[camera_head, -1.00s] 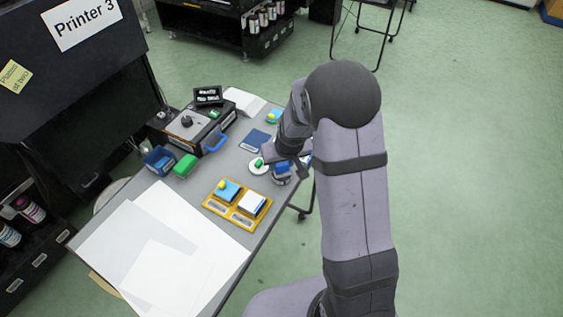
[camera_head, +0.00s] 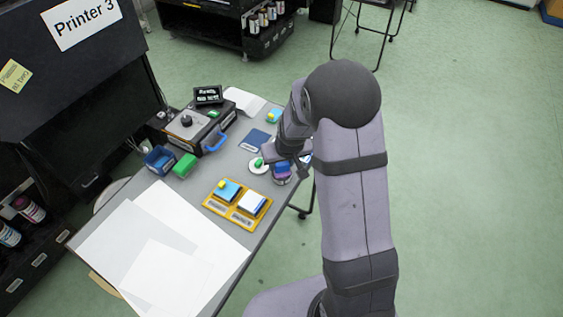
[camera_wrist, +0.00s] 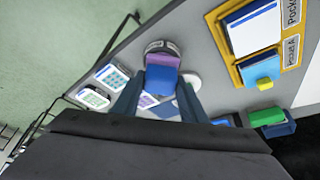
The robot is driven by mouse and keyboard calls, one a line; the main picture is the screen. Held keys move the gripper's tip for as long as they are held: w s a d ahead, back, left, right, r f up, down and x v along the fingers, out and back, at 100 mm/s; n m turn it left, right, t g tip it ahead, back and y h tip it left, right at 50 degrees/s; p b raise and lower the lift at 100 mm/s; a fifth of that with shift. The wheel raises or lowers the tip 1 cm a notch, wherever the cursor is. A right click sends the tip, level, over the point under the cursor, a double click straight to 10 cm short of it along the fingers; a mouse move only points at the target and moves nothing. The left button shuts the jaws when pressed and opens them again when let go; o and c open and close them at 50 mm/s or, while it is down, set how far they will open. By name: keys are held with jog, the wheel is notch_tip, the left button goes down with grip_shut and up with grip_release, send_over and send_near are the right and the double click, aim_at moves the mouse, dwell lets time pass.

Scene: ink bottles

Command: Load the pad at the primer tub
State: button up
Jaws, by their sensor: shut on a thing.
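My gripper (camera_head: 283,157) reaches down over the far right part of the grey table. In the wrist view, its two fingers (camera_wrist: 160,96) are shut on a blue block, the pad (camera_wrist: 159,80). A purple band (camera_wrist: 163,60) shows just past the pad, at the round tub (camera_wrist: 158,46) with a dark wall and pale label. In the head view the tub (camera_head: 282,178) stands under my gripper, with purple below the blue. I cannot tell whether the pad touches the purple or is just above it.
A white disc with a green knob (camera_head: 258,166) lies left of the tub. A yellow two-pocket tray (camera_head: 236,207) holds a blue block with a yellow knob and a white-topped block. A green block (camera_head: 184,165), blue bin (camera_head: 158,160) and black device (camera_head: 197,128) stand further left.

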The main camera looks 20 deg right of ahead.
jog(key=shift+s, duration=0.1)
dwell(0.3)
jog(key=shift+r+p, duration=2.95)
jog(key=shift+r, duration=0.55)
jog(key=s+a+r, duration=0.1)
jog(key=s+a, duration=0.1)
jog(key=s, duration=0.8)
jog(key=shift+s+r, duration=0.2)
jog(key=shift+r, duration=0.2)
